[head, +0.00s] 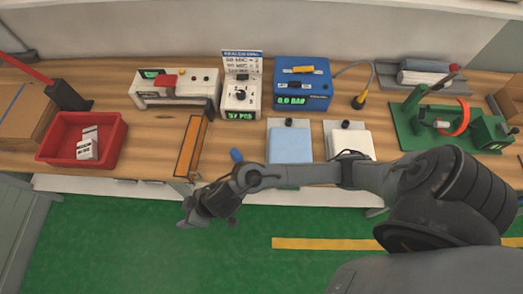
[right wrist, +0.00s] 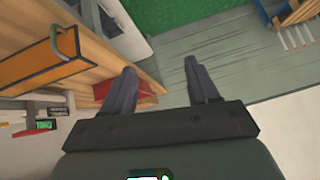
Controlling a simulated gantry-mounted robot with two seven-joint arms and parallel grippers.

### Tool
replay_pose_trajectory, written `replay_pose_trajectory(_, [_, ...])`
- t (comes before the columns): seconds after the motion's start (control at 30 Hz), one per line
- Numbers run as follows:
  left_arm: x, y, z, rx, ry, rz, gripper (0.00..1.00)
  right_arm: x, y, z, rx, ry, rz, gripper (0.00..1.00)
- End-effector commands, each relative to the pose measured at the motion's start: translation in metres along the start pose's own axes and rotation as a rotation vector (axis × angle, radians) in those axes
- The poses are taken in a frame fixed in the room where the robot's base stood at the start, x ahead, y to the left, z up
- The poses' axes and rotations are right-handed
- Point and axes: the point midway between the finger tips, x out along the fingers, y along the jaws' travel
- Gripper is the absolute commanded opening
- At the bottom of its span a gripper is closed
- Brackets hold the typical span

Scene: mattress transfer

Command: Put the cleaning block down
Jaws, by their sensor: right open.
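My right gripper (head: 190,214) hangs over the green floor, just in front of the bench's front edge. In the right wrist view its two fingers (right wrist: 160,68) are apart with nothing between them. I cannot tell for certain which thing is the cleaning block. A light blue pad (head: 290,145) and a white pad (head: 350,140) lie near the bench's front edge, partly behind my right arm. A long orange-topped piece (head: 192,147) with a dark border lies to their left, and it also shows in the right wrist view (right wrist: 50,55). My left gripper is out of view.
A red bin (head: 55,150) with white packets stands at the left. A white sealer-like device (head: 190,98), a dial unit (head: 240,100) and a blue device (head: 303,92) stand along the back. A green fixture (head: 410,125) is at the right. Bare wood (head: 140,150) lies beside the bin.

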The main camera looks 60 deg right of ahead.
Motion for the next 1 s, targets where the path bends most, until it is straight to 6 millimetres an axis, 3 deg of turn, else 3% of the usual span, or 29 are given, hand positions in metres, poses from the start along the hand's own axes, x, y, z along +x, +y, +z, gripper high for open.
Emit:
replay_pose_trajectory(0.07, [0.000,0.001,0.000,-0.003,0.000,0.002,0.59,-0.020,0.001,0.007,0.032,0.018,0.052,0.59])
replay_pose_trajectory(0.17, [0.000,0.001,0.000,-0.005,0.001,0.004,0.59,-0.048,0.022,0.025,0.068,-0.012,0.142,0.59])
replay_pose_trajectory(0.3, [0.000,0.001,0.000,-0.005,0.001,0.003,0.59,-0.088,0.055,0.071,0.124,-0.127,0.243,0.59])
replay_pose_trajectory(0.5, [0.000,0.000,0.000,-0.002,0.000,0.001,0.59,-0.136,0.081,0.133,0.180,-0.297,0.302,0.59])
replay_pose_trajectory(0.7, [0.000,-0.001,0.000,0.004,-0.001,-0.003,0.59,-0.158,0.088,0.159,0.198,-0.372,0.311,0.59])
replay_pose_trajectory(1.0, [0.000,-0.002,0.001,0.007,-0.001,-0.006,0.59,-0.159,0.088,0.161,0.197,-0.378,0.310,0.59])
